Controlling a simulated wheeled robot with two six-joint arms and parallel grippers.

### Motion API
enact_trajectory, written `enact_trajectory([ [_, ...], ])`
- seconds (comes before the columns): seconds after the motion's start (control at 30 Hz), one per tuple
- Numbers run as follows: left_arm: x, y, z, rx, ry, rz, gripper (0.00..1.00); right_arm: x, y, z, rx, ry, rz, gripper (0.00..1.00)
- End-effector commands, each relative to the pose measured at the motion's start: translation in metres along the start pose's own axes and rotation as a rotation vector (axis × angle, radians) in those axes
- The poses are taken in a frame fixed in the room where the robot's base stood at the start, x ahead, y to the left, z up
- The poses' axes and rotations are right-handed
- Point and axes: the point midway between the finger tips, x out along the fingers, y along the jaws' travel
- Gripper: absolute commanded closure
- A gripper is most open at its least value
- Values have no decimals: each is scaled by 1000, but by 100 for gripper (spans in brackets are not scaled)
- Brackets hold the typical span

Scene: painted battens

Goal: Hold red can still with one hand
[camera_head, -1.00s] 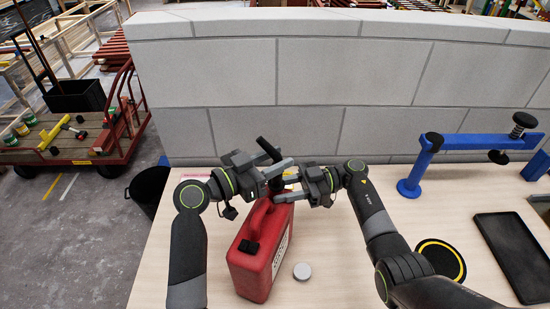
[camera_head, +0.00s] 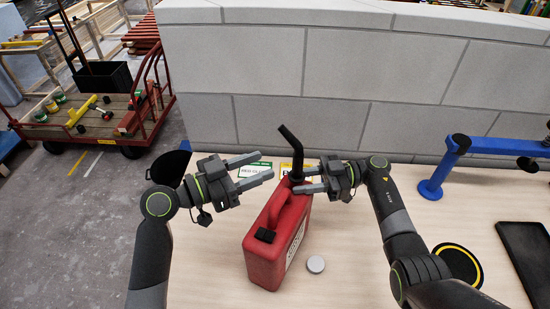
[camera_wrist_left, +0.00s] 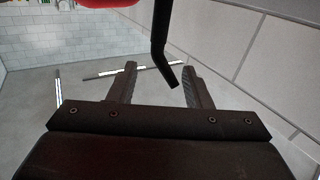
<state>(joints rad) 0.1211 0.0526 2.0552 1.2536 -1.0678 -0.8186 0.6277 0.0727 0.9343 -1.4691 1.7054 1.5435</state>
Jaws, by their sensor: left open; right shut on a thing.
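The red can (camera_head: 272,245) stands on the pale table, its black spout (camera_head: 295,152) rising from its far end and bending left at the tip. My right gripper (camera_head: 296,182) is shut on the red can at its top, by the spout's base. My left gripper (camera_head: 268,167) is open and empty, left of the spout and apart from it. In the left wrist view the spout (camera_wrist_left: 162,40) hangs in from the top, its tip between the open fingers in the picture, with a red strip of the can (camera_wrist_left: 105,3) at the upper edge. The exact grip contact is partly hidden.
A grey round cap (camera_head: 316,264) lies right of the can. A black and yellow disc (camera_head: 458,264), a dark tray (camera_head: 528,250) and a blue stand (camera_head: 440,170) are to the right. A block wall (camera_head: 330,75) closes the back. A black bin (camera_head: 168,167) is beyond the table's left edge.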

Motion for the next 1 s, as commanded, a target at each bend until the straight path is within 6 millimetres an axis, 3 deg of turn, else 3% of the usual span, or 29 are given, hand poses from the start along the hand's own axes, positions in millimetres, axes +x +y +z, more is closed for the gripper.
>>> enact_trajectory([
  [0.2, -16, 0, 0, 0, -1, 0, 55, 0, 0, -1, -1, 1, 1, 100],
  [0.63, -18, 0, 0, -1, 1, 0, 55, 0, 0, -1, -1, 1, 1, 100],
  [0.67, -18, 0, 0, -1, 0, 0, 55, 0, 0, -1, -1, 1, 1, 63],
  [0.83, -18, 0, 0, -1, 0, 0, 55, 0, 0, -1, -1, 1, 0, 41],
  [1.0, -18, 0, 0, -1, 0, 0, 55, 0, 0, 0, 0, 0, 0, 40],
])
